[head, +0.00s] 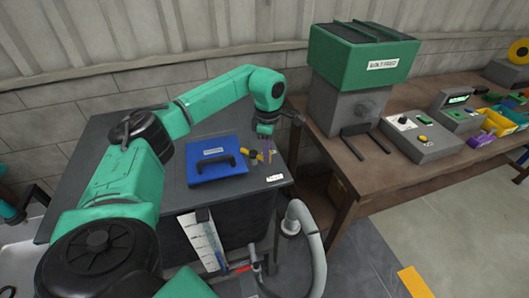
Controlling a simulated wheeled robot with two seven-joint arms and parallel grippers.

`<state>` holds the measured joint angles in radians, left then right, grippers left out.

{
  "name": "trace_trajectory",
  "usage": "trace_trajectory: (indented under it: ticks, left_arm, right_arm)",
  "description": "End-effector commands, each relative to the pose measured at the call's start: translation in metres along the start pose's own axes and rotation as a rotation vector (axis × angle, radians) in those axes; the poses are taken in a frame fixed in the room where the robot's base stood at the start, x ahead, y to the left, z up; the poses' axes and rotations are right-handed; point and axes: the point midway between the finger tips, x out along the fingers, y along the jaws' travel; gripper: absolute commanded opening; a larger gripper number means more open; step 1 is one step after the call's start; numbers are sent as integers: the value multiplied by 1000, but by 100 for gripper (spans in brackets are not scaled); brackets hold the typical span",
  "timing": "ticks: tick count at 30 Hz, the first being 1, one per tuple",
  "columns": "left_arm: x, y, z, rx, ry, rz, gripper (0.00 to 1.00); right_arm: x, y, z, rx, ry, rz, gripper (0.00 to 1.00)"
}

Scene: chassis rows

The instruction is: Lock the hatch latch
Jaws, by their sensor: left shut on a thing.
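The blue hatch (201,174) lies flat on the dark top of a cabinet, with a black handle and a small pale label. Just right of it is the small latch (253,155), with black and yellow parts. My left arm arches over from the left, and its gripper (266,148) points down at the latch's right side. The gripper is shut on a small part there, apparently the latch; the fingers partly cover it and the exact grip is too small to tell. My right gripper does not show.
The dark cabinet top (215,198) has bare room around the hatch. A brown bench (400,175) to the right carries a green-topped machine (365,60), a grey control box (420,138) and bins. A grey hose (312,240) stands by the cabinet's front right.

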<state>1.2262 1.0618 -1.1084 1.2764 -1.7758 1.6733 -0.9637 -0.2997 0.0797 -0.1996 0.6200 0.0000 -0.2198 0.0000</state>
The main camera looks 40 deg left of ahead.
Motion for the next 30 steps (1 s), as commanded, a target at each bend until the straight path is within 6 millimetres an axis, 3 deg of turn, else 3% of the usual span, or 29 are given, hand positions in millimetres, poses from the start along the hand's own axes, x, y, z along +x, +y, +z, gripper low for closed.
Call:
trace_trajectory:
  ticks: [18, 30]
  left_arm:
    - [-3, 29, 1, -573, -3, 3, 0]
    - [-2, 40, -3, -805, -4, 3, 0]
  right_arm:
    - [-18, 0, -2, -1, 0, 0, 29]
    - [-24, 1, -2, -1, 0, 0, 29]
